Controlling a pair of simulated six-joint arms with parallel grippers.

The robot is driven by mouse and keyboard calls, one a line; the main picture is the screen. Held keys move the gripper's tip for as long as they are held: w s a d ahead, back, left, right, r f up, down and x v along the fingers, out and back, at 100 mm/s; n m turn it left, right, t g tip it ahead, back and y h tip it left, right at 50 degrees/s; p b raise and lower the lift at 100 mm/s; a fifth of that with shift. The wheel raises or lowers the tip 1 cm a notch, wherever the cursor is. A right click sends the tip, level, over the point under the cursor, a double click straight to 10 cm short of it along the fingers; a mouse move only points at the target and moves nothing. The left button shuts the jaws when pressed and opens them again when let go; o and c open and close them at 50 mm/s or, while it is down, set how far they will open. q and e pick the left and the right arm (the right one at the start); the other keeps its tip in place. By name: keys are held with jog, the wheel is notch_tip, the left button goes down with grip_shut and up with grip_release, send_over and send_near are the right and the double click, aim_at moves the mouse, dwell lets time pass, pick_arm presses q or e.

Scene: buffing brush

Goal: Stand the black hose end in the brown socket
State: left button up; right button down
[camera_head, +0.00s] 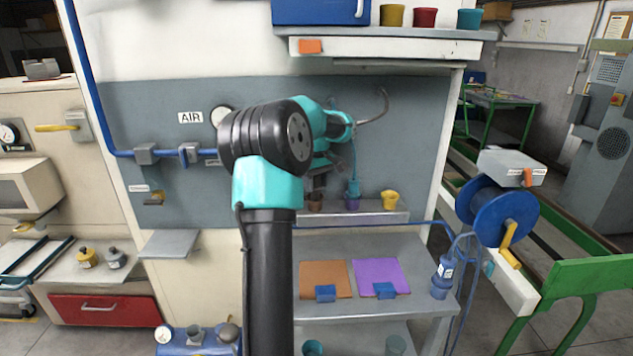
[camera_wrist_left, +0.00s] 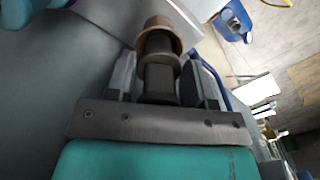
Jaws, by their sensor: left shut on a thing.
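My left gripper (camera_head: 318,184) is just above the small brown socket (camera_head: 315,203) on the grey ledge. In the left wrist view the gripper (camera_wrist_left: 163,82) is shut on the black hose end (camera_wrist_left: 158,78). Beyond the fingertips, the brown socket (camera_wrist_left: 160,22) shows as a round cup directly in line with the hose end. The hose end's tip overlaps the socket's near rim; how deep it sits inside I cannot tell. In the head view my arm mostly hides the hose end. My right gripper is not in view.
On the ledge (camera_head: 378,217) to the right, a teal hose end (camera_head: 353,187) stands in a purple socket (camera_head: 352,204), close beside my gripper. A yellow socket (camera_head: 390,199) is farther right. Below lie an orange-brown mat (camera_head: 325,274) and a purple mat (camera_head: 381,273).

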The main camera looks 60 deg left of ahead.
pick_arm(q)
jog(key=shift+f, duration=0.75)
dwell(0.4)
jog(key=o, duration=1)
jog(key=shift+o, duration=0.2)
notch_tip(320, 180, up, 12)
dwell(0.5)
